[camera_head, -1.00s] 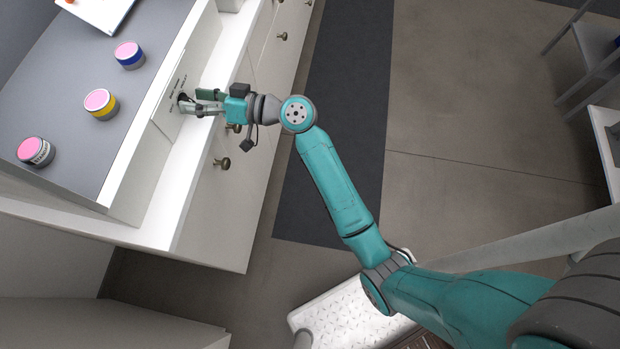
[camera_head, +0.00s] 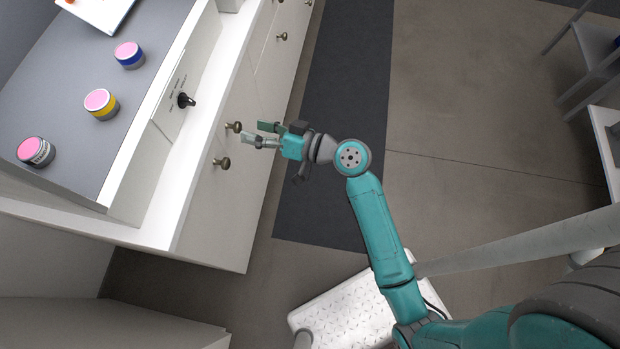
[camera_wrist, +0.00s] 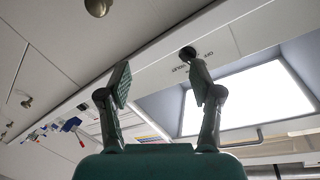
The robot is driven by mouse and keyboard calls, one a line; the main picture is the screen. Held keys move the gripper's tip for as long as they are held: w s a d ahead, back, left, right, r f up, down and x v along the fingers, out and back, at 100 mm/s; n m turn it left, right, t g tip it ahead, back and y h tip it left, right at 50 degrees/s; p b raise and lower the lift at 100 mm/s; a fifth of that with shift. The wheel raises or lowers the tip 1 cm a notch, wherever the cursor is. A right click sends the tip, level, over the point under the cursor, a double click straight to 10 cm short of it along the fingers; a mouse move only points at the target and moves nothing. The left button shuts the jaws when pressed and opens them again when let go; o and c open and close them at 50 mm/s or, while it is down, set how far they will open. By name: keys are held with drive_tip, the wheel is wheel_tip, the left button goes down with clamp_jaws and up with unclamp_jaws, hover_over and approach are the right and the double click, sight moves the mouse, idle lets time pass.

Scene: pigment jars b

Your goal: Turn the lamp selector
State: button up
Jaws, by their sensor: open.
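The lamp selector (camera_head: 186,100) is a small black knob on a pale labelled plate (camera_head: 171,107) on the upright face of the white cabinet. My gripper (camera_head: 257,133) is open and empty. In the wrist view both fingers (camera_wrist: 161,84) are spread apart.
Three pink-topped jars, banded blue (camera_head: 129,55), yellow (camera_head: 101,104) and grey (camera_head: 36,152), stand on the grey worktop (camera_head: 70,95). Brass drawer knobs (camera_head: 222,164) jut from the cabinet front near my gripper. A bright panel (camera_wrist: 250,98) shows in the wrist view.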

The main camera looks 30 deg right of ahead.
drive_tip(key=s+d+f+m+h, duration=0.2)
drive_tip(key=s+f+h, duration=0.1)
drive_tip(key=s, duration=0.4)
drive_tip(key=s+d+f+m+h, duration=0.1)
drive_tip(key=s+d+f+h, duration=0.2)
drive_tip(key=s+f, duration=0.3)
drive_tip(key=shift+s+d+f+m+t+h, duration=0.25)
drive_tip(key=shift+s+d+m+t+h, duration=0.15)
drive_tip(key=shift+s+h, duration=0.2)
drive_tip(key=s+d+r+h, duration=0.1)
drive_tip(key=s+d+h, duration=0.25)
drive_tip(key=s, duration=0.95)
drive_tip(key=s+d+r+n+t, duration=0.1)
drive_tip(key=s+r+n, duration=0.1)
drive_tip(key=s+r, duration=0.7)
drive_tip(key=shift+s, duration=0.3)
